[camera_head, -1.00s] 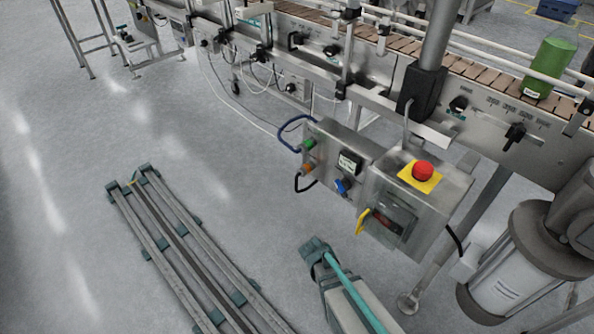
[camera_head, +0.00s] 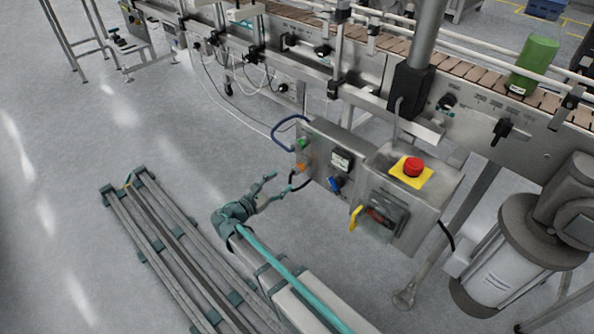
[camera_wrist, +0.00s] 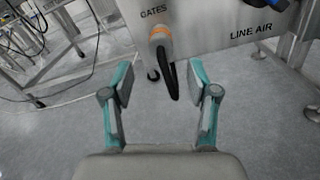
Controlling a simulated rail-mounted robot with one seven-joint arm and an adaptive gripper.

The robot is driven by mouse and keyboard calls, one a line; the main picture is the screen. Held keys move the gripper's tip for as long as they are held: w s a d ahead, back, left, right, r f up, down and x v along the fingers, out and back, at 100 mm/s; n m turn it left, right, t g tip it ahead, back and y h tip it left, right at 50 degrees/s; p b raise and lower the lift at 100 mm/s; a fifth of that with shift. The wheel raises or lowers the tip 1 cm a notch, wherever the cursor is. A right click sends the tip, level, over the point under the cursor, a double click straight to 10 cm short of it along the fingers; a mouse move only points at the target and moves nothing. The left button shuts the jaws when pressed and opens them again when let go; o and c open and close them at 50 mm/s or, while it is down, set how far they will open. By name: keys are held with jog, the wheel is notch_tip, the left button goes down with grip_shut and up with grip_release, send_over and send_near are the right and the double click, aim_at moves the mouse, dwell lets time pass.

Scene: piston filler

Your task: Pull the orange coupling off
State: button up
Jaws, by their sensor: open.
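The orange coupling (camera_head: 301,167) sits on the left side of a grey metal control box (camera_head: 333,157), below a green coupling (camera_head: 301,143). In the wrist view the orange coupling (camera_wrist: 160,34) shows as an orange ring on a grey body under the word "GATES", with a black hose (camera_wrist: 171,75) hanging from it. My gripper (camera_head: 279,187) is open and empty, a short way to the left of and below the coupling, pointing at the box. In the wrist view my gripper's fingers (camera_wrist: 160,88) are apart, and the coupling is beyond them, near the top middle.
A blue hose (camera_head: 283,126) loops from the green coupling. A box with a red emergency button (camera_head: 413,166) and a yellow-handled switch (camera_head: 356,217) stands to the right. The conveyor (camera_head: 480,100) runs behind. Open floor lies left of the box.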

aim_at(294, 172)
jog(key=b+x, duration=0.2)
jog(key=x, duration=0.7)
grip_shut()
